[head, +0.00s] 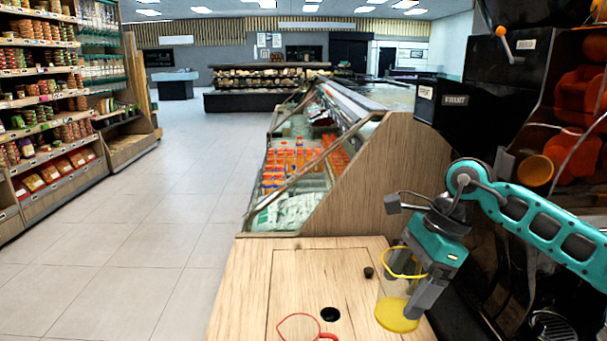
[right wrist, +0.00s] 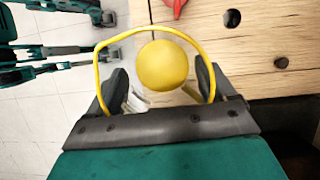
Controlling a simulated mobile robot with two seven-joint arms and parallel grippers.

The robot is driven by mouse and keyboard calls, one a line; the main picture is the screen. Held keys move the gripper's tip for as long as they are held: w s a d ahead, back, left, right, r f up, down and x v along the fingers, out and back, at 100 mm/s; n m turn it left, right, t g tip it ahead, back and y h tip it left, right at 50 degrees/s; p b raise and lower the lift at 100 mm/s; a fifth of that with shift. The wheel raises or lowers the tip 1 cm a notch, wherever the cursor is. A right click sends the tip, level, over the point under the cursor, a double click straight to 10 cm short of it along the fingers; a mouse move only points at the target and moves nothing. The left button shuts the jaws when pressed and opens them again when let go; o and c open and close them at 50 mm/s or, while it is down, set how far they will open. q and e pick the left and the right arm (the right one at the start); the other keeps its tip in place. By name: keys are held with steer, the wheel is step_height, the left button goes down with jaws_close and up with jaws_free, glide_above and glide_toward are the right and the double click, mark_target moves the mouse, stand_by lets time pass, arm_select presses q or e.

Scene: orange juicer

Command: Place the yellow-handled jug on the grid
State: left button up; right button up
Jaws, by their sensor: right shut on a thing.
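The yellow-handled jug shows in the head view as a see-through body with a yellow rim or handle loop and a yellow round base (head: 397,315). My right gripper (head: 408,288) is shut on it, over the right part of the wooden counter. In the right wrist view the yellow loop (right wrist: 152,29) arches around my right gripper's fingers (right wrist: 160,88), and the yellow disc (right wrist: 163,64) lies beyond them. I cannot tell whether the base touches the counter. A metal grid (head: 555,326) lies at the lower right, in the dark machine. My left gripper is not in the head view.
A red-rimmed clear jug (head: 305,327) stands at the counter's front. The juicer (head: 500,85) rises at the right. My right arm crosses in front of it.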

arm_select(q)
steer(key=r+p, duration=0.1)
steer(key=p, duration=0.1)
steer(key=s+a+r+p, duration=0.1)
steer(key=p, duration=0.1)
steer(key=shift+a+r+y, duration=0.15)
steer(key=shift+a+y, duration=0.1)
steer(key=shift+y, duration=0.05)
arm_select(e)
steer(key=s+d+n+g+h, duration=0.1)
steer(key=s+n, duration=0.3)
steer(key=n, duration=0.4)
steer(key=s+d+n+g+h, duration=0.1)
steer(key=s+n+g+h, duration=0.2)
steer(key=n, duration=0.6)
steer(key=shift+s+d+f+h, duration=0.15)
steer(key=shift+s+h, duration=0.15)
steer(key=shift+s, duration=0.45)
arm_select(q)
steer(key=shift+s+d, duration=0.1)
arm_select(e)
steer(key=shift+f, duration=0.1)
